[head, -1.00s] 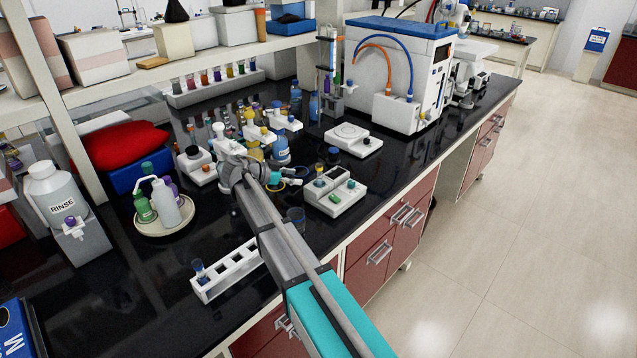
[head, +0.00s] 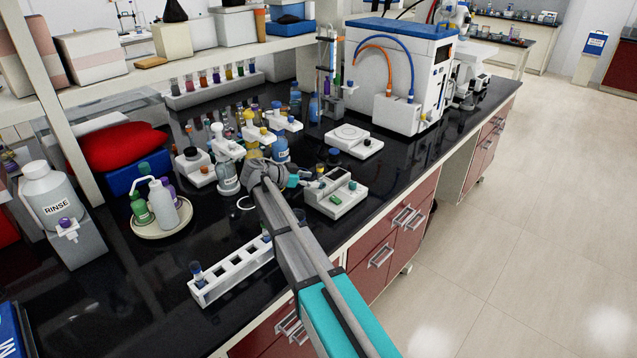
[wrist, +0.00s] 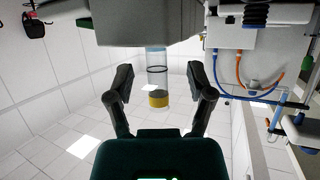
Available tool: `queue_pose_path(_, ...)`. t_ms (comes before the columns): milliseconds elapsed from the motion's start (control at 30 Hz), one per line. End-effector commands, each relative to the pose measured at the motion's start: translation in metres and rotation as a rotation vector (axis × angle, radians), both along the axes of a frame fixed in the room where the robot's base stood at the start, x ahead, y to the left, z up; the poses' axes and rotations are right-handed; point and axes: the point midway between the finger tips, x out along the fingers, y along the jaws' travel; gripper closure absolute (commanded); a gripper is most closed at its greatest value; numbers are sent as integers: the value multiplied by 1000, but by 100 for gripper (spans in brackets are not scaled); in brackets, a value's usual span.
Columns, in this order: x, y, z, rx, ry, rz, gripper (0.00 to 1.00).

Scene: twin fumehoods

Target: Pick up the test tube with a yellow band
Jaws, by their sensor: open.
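In the wrist view a clear test tube with a yellow band (wrist: 158,99) stands out below a grey block. It has a bluish end and a dark ring around its middle. My gripper (wrist: 160,84) is open, with one finger on each side of the tube in the picture and gaps to both. I cannot tell whether the tube is between the fingers or beyond them. In the head view my gripper (head: 293,181) is small and partly hidden, just left of a white bench device (head: 346,200). A small yellow-topped item (head: 320,168) shows at that device's back left.
A white tube rack (head: 232,277) lies left of my arm. Bottles, including a blue one (head: 281,148), crowd behind my gripper. A flat white plate device (head: 353,141) and a large white-blue machine (head: 400,75) stand farther back. The bench's front edge runs to the right.

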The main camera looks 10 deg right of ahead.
Motion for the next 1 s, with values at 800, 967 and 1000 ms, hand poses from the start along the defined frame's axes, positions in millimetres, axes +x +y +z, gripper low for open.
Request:
queue_pose_path(800, 2, -22, -13, 0, 0, 12, 31)
queue_pose_path(967, 2, -22, -13, 0, 0, 13, 40)
queue_pose_path(1000, 2, -22, -13, 0, 0, 13, 48)
